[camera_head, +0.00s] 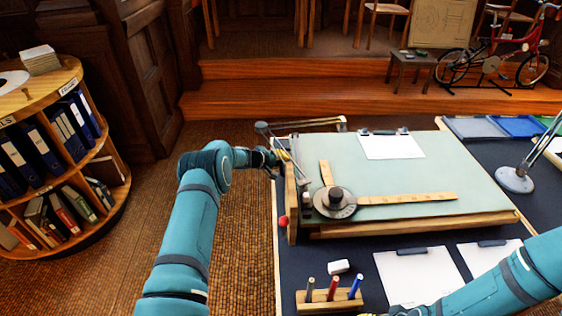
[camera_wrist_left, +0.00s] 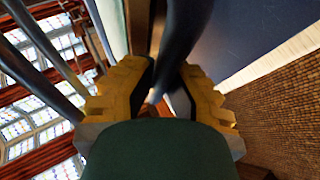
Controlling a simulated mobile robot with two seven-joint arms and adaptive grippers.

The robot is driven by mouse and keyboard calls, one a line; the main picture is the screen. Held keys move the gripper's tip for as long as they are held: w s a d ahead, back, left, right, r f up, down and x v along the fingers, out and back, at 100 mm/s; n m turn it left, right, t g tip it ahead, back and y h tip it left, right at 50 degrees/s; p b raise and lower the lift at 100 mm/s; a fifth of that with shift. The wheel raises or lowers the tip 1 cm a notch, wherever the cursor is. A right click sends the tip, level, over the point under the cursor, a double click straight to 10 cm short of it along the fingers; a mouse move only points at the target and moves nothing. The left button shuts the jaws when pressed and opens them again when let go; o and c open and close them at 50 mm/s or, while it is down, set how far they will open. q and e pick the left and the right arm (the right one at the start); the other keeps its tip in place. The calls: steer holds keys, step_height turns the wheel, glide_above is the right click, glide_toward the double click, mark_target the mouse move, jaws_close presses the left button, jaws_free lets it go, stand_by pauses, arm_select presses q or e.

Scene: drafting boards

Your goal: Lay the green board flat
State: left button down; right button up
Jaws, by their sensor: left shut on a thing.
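The green board (camera_head: 420,170) lies on a wooden base on the dark desk, with a white sheet clipped at its far side. I cannot tell how much it tilts. A round dark drafting head (camera_head: 335,202) with two wooden rulers rests on it. My left gripper (camera_head: 279,157) is at the board's far left edge. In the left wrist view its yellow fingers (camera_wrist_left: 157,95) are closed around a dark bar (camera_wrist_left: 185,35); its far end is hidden. A red knob (camera_head: 283,221) shows at the board's near left corner. My right arm comes in at lower right; its gripper is out of view.
In front of the board are a pen holder (camera_head: 330,300), a white eraser (camera_head: 338,266) and two clipboards (camera_head: 420,274). A lamp (camera_head: 515,180) stands right of the board. A hinged arm (camera_head: 300,124) spans behind its far left corner. A round bookshelf (camera_head: 60,160) stands at left.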

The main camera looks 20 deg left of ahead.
arm_select(q)
steer(key=shift+s+d+f, duration=0.1)
steer(key=shift+s+f, duration=0.05)
steer(key=shift+f, duration=0.15)
steer(key=c, duration=1)
jaws_free()
steer(key=shift+f, duration=0.1)
steer(key=shift+o, duration=0.2)
steer(key=shift+r, duration=0.2)
steer(key=shift+s+a+r, duration=0.25)
steer(key=shift+s+a, duration=0.05)
steer(key=shift+a, duration=0.1)
steer(key=v, duration=1)
steer(key=shift+s+r, duration=0.2)
steer(key=shift+s, duration=0.1)
steer(key=shift+a, duration=0.15)
steer(key=shift+s, duration=0.1)
